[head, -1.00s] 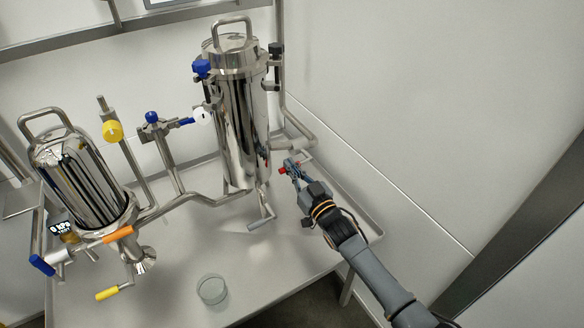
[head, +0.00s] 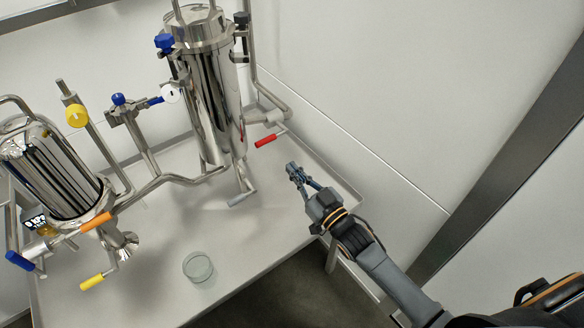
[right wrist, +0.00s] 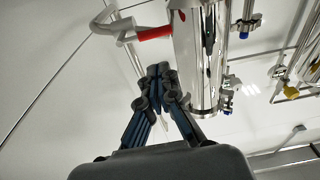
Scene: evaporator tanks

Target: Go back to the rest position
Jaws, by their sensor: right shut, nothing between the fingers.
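My right gripper (head: 293,171) is in the head view, shut and empty, over the right side of the steel table (head: 250,240). It is below and right of the red valve handle (head: 265,141), with a clear gap between them. In the right wrist view the gripper's fingers (right wrist: 158,72) meet at the tips, and the red handle (right wrist: 154,33) shows beyond them. The tall steel tank (head: 212,100) stands left of the gripper. My left gripper is not in view.
A shorter tank (head: 50,165) stands at the left, with blue (head: 20,261), orange (head: 96,221) and yellow (head: 92,282) handles. A grey handle (head: 243,198) hangs below the tall tank. A glass dish (head: 198,267) sits near the table's front edge. The wall (head: 400,90) is at the right.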

